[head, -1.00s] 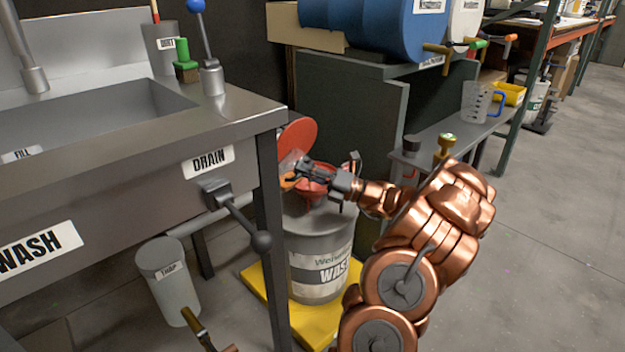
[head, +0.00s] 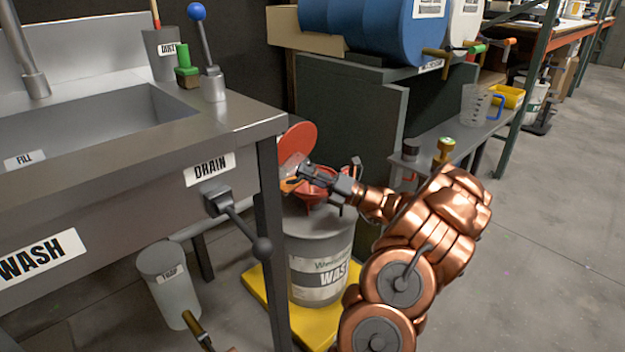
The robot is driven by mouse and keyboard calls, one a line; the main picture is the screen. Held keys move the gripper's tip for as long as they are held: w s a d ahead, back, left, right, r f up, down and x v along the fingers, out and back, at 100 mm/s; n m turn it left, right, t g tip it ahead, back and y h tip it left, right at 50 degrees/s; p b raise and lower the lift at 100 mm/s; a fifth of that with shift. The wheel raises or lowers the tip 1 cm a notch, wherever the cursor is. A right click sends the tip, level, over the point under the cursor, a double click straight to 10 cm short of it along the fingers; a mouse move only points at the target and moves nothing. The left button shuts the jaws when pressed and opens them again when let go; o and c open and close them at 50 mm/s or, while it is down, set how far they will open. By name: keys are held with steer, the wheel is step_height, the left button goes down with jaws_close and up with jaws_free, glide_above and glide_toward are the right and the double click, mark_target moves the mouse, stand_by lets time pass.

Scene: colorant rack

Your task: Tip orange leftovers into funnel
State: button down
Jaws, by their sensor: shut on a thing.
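My gripper (head: 304,173) is shut on a small clear cup (head: 291,165), seen at its left end. The cup looks tilted, and orange (head: 288,185) shows at its lower part. It is held over the left side of the red funnel (head: 313,193), which sits on top of the grey waste drum (head: 318,262). My gripper hides part of the funnel's mouth, and I cannot tell whether orange is running out. A round red lid (head: 299,144) stands raised behind the cup.
The drum stands on a yellow base (head: 262,292). The wash sink (head: 130,150) with its drain lever (head: 236,222) is close on the left. A grey shelf (head: 452,135) with a measuring jug (head: 474,104) and a yellow tray (head: 508,95) is at right. Floor at right is clear.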

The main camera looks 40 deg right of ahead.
mark_target(314, 164)
steer(key=shift+d+r+m+t+p, duration=0.25)
steer(key=shift+d+m+t+p, duration=0.15)
steer(key=shift+p, duration=1.3)
steer(key=shift+d+r+m+t+p, duration=0.25)
steer(key=shift+d+m+p, duration=0.25)
steer(key=shift+p, duration=1.15)
steer(key=shift+d+r+m+t+h+p, duration=0.4)
steer(key=shift+m+p, duration=0.4)
steer(key=shift+p, duration=1.5)
steer(key=f+b, duration=0.1)
steer(key=b, duration=0.2)
steer(key=shift+a+f+n, duration=0.1)
steer(key=shift+f+n, duration=0.1)
steer(key=shift+n, duration=0.2)
steer(key=a+n+g+y+b, duration=0.1)
steer(key=b, duration=0.2)
steer(key=shift+w+f+b, duration=0.1)
steer(key=shift+b, duration=0.25)
steer(key=shift+n+b, duration=0.3)
steer(key=shift+b, duration=0.05)
steer(key=shift+a+r, duration=0.1)
steer(key=shift+r, duration=0.25)
steer(key=shift+f, duration=0.1)
steer(key=shift+a+f+b, duration=0.1)
steer(key=shift+b, duration=0.2)
